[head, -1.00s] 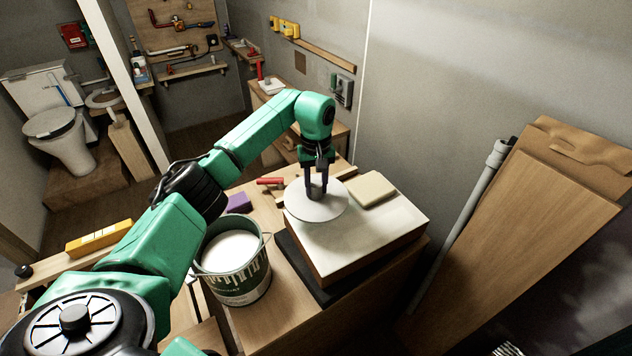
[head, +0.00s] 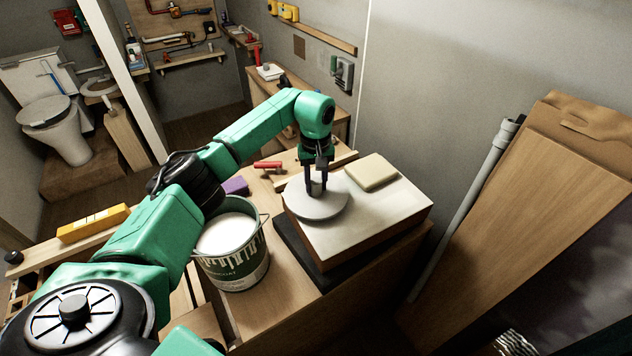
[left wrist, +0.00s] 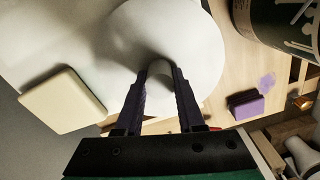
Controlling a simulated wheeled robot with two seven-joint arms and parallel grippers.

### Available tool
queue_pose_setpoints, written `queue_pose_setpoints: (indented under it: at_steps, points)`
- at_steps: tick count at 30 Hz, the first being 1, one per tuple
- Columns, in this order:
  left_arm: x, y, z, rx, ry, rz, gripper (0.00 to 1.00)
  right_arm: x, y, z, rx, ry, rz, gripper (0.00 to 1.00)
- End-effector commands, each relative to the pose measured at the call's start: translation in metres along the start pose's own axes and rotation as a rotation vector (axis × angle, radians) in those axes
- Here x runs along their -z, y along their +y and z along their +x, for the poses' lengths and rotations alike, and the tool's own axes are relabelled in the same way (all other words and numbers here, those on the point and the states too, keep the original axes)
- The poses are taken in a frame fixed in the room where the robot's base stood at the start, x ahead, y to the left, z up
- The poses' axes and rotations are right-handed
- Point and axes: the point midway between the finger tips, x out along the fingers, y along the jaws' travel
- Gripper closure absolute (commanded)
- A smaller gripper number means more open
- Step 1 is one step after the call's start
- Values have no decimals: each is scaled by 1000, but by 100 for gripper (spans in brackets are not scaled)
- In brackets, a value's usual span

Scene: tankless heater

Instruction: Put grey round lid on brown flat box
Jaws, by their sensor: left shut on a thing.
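The grey round lid (head: 318,207) is level over the left part of the brown flat box, overhanging its left edge slightly. The box has a pale top (head: 375,222) and brown sides. My left gripper (head: 317,188) points down and is shut on the lid's knob. In the left wrist view the gripper (left wrist: 160,76) has its two fingers on either side of the knob, and the lid (left wrist: 195,35) spreads beyond them. I cannot tell whether the lid touches the box top. My right gripper is not in view.
A cream block (head: 371,172) lies on the box's back part, close to the lid. An open paint bucket (head: 232,262) stands left of the box. A purple sponge (head: 236,186) and a red-handled tool (head: 267,165) lie behind it. A wooden board (head: 520,220) leans at right.

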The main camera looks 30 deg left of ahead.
Motion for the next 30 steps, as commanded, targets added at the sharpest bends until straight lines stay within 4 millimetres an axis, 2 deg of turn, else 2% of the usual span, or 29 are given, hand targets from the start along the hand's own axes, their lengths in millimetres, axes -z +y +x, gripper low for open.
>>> queue_pose_setpoints:
  at_steps: [22,23,25,30]
  points:
    - [0,0,10,0,0,0,100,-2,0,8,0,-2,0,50]
    - [0,0,10,0,0,0,55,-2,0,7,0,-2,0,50]
    - [0,0,9,0,0,0,28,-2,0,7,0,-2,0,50]
    - [0,0,9,0,0,0,27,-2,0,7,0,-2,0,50]
